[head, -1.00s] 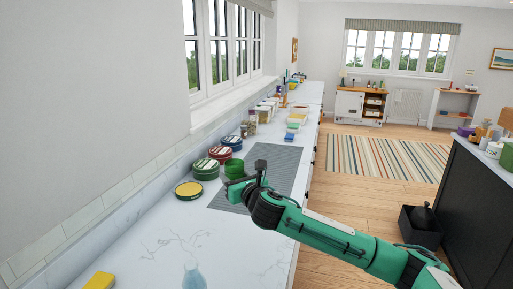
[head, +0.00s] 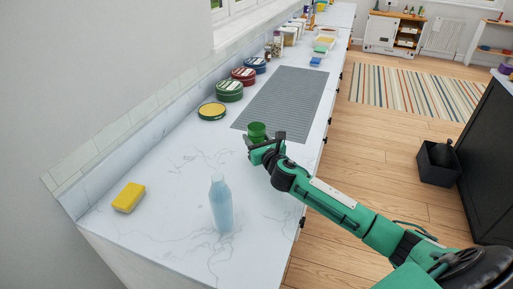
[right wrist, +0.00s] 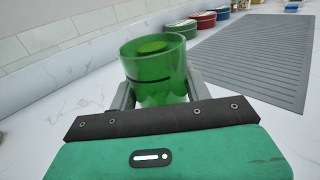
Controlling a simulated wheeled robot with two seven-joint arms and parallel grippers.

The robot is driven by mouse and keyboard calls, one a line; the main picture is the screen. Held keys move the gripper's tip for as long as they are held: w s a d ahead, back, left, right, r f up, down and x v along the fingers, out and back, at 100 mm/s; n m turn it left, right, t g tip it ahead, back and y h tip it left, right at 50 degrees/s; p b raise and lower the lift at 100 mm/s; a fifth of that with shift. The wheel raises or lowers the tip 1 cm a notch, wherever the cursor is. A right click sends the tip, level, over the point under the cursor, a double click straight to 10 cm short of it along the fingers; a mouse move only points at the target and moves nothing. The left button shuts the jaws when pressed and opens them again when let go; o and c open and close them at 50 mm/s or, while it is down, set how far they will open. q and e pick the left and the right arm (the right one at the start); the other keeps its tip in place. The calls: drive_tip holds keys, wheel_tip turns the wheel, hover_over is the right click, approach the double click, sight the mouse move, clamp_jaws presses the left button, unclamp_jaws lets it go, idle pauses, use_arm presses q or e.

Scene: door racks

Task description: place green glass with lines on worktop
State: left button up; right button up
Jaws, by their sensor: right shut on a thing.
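The green glass (head: 257,132) is at the tip of my right arm in the head view, over the near end of the grey mat. It is see-through with a dark line around it, as the right wrist view shows (right wrist: 157,65). My right gripper (head: 262,147) is shut on the glass, one finger on each side, and the glass is upright. The white marbled worktop (head: 160,222) lies below and to the left. I cannot tell whether the glass base touches anything. My left gripper is not in view.
A grey ribbed mat (head: 290,103) lies behind the glass. Round tins in green (head: 229,91), red (head: 244,76) and blue stand along the wall, with a yellow-topped tin (head: 211,111). A blue bottle (head: 221,205) and yellow sponge (head: 129,197) stand nearer. Worktop between them is clear.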

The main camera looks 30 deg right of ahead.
wheel_tip(320, 180, down, 4)
idle(0.4)
drive_tip(key=shift+f+b, duration=0.15)
drive_tip(key=shift+b, duration=0.2)
drive_tip(key=o, duration=1.1)
